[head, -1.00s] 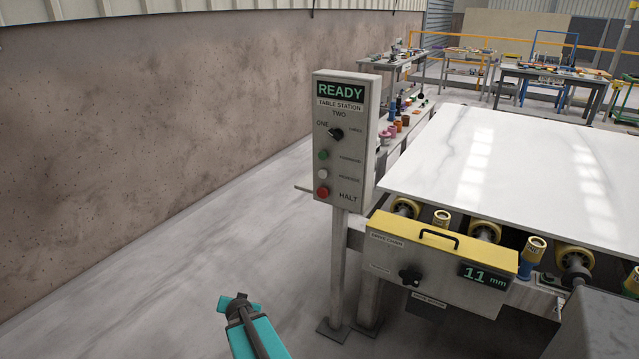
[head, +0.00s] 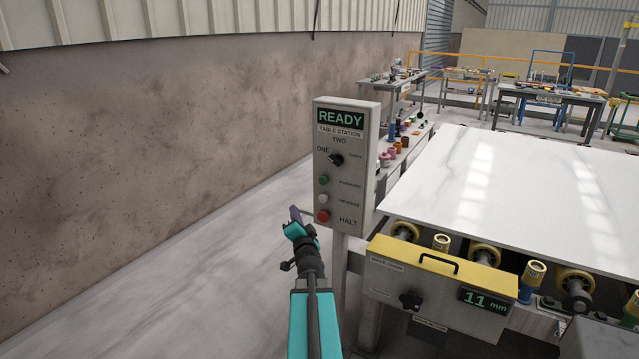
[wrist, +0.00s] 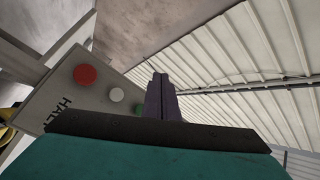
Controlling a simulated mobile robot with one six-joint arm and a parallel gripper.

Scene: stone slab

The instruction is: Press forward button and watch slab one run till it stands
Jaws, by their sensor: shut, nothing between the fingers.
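The control box (head: 342,165) stands on a post, its display lit READY above the label TABLE STATION. Its black selector knob (head: 336,160) sits among the words ONE, TWO and a third small label. Below it are the green forward button (head: 323,180), the white reverse button (head: 323,198) and the red HALT button (head: 322,216). The white marbled slab (head: 500,185) lies flat on rollers to the right. My gripper (head: 295,213) is shut and empty, left of the box near the red button's height. In the wrist view, its purple fingers (wrist: 160,98) partly cover the green button (wrist: 138,109).
A yellow-topped unit (head: 440,268) with a black handle and an 11 mm readout stands right of the post. A grey bench (head: 400,85) and other workbenches are behind. A stained wall (head: 150,120) runs along the left, with clear floor before it.

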